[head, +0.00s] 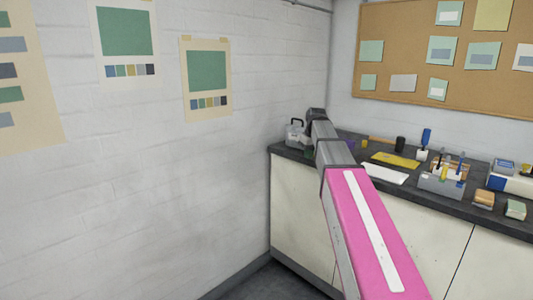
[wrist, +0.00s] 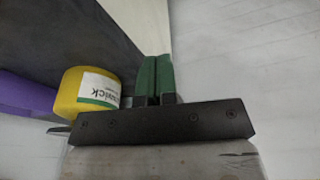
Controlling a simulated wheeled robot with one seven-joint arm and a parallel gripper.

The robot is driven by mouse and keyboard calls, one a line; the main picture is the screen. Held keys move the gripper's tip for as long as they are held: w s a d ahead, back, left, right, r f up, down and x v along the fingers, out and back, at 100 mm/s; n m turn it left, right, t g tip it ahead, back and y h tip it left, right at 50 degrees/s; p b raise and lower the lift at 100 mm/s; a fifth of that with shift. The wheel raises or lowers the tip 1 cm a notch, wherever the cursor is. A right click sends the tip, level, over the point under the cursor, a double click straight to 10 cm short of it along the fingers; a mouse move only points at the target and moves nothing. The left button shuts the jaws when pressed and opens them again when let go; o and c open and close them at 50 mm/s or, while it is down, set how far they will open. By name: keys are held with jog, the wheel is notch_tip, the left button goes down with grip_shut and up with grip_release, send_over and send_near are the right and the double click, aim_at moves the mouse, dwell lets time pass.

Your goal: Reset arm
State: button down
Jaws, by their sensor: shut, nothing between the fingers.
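My pink and grey arm (head: 365,220) reaches out over the dark counter in the head view. My gripper shows in the wrist view as two green fingers (wrist: 154,78) on a dark bar. The fingers are together with nothing between them. They are close to a yellow round container (wrist: 94,92) with a white and green label, on their left. Whether they touch it I cannot tell.
The dark counter (head: 463,208) carries a grey caddy (head: 440,184), a white tray (head: 384,174), a yellow sheet (head: 395,160) and a blue-topped bottle (head: 424,144). A grey handled container (head: 295,133) stands at its left end by the white wall (head: 150,180). A purple object (wrist: 25,94) lies beside the yellow container.

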jog(key=s+f+m+g, duration=0.1)
jog(key=s+f+m, duration=0.2)
jog(key=s+f, duration=1.1)
jog(key=s+f+m+g+h, duration=0.1)
jog(key=s+f+m, duration=0.2)
jog(key=s+f, duration=1.1)
notch_tip(320, 180, down, 6)
jog(key=shift+s+d, duration=0.2)
jog(key=shift+d, duration=0.1)
